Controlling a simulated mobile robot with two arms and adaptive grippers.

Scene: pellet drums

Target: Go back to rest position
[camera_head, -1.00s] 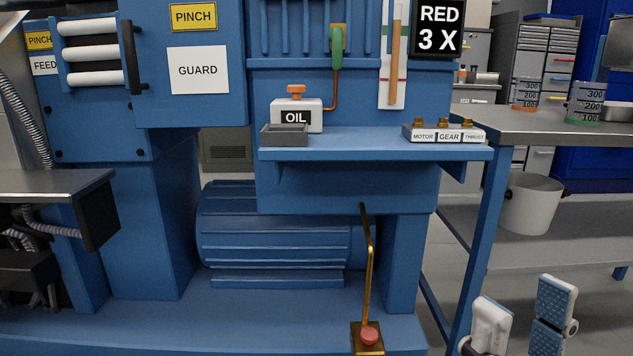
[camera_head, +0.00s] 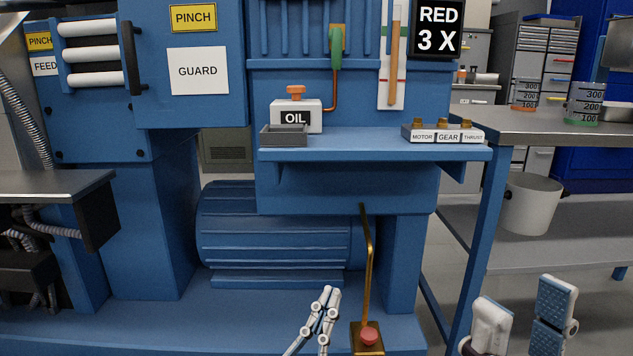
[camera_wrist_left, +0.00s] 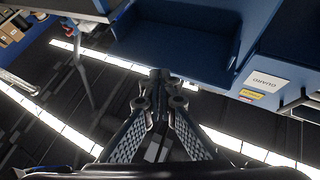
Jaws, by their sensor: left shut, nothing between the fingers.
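My left gripper (camera_head: 331,292) shows at the bottom middle of the head view, pointing up in front of the blue machine base. Its fingertips are together with nothing between them. In the left wrist view the same gripper (camera_wrist_left: 160,78) has its two fingers converging at the tips, empty. My right gripper (camera_head: 525,292) is at the bottom right of the head view. Its two fingers stand wide apart, with nothing seen between them. The rest of the right hand is cut off by the picture edge.
A brass lever with a red knob (camera_head: 369,336) stands just right of my left gripper in the head view. A metal bench (camera_head: 550,128) stands at right.

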